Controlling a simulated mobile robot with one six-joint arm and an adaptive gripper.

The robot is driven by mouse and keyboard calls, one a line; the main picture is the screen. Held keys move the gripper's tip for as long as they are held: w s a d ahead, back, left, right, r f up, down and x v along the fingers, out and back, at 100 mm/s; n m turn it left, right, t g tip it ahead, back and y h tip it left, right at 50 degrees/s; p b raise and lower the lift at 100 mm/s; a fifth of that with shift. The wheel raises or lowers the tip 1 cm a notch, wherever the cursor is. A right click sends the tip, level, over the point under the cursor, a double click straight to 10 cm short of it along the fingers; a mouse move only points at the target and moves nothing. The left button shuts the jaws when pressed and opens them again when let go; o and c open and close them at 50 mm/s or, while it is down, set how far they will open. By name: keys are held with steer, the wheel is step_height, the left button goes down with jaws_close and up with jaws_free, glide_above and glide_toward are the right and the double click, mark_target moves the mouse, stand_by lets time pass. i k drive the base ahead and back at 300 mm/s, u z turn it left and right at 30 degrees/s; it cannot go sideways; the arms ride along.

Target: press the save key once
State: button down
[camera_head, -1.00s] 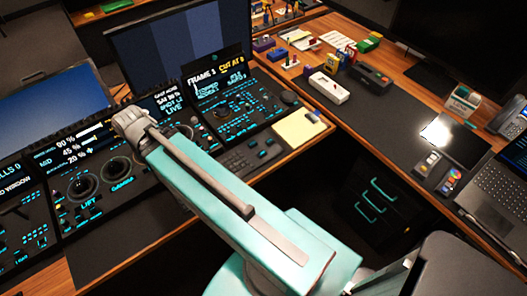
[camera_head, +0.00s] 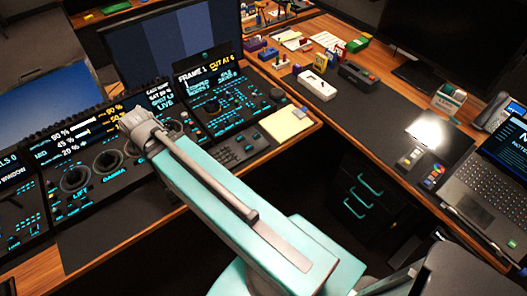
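The trackball panel (camera_head: 92,200) runs along the left desk, with dark rings marked LIFT and GAMMA, lit cyan keys and small screens. Its right section (camera_head: 225,125) has a knob, rows of small keys and a screen reading about "FRAME 1". I cannot make out which key is the save key; the labels are too small. My teal arm (camera_head: 225,205) reaches from the lower right over the panel. Its grey wrist joint (camera_head: 143,127) covers part of the panel's middle. My gripper's fingers do not show; they are hidden behind or below the wrist.
The right desk holds a laptop (camera_head: 487,175), a phone (camera_head: 492,110) and a white box-like device (camera_head: 317,85). Drawers (camera_head: 372,200) are below.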

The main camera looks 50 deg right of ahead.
mark_target(248, 148)
steer(key=k, duration=2.05)
steer(key=z, duration=1)
steer(key=i, duration=1)
steer(key=u, duration=0.05)
